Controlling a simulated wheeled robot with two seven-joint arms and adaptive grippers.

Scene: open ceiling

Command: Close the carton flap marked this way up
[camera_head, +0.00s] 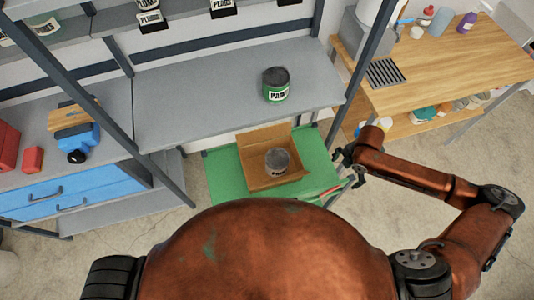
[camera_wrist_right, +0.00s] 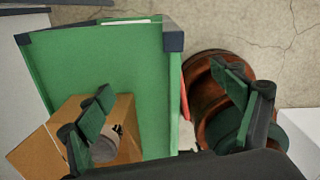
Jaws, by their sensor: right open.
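The open brown carton (camera_head: 250,156) sits on a green surface, with flaps spread outward. I cannot read any marking on its flaps. A grey-topped can (camera_head: 277,161) stands inside. My right gripper (camera_head: 348,165) is open and empty, to the right of the carton and apart from it, near the green surface's right edge. In the right wrist view, the carton (camera_wrist_right: 122,150) is at the lower left, partly hidden behind one finger of the right gripper (camera_wrist_right: 160,82). My left gripper is not in view.
The green surface (camera_head: 222,178) has a thin red item (camera_head: 330,190) at its right edge. A grey shelf (camera_head: 200,100) with a green paint can (camera_head: 276,85) is behind the carton. A shelf post and wooden bench (camera_head: 440,75) stand at the right.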

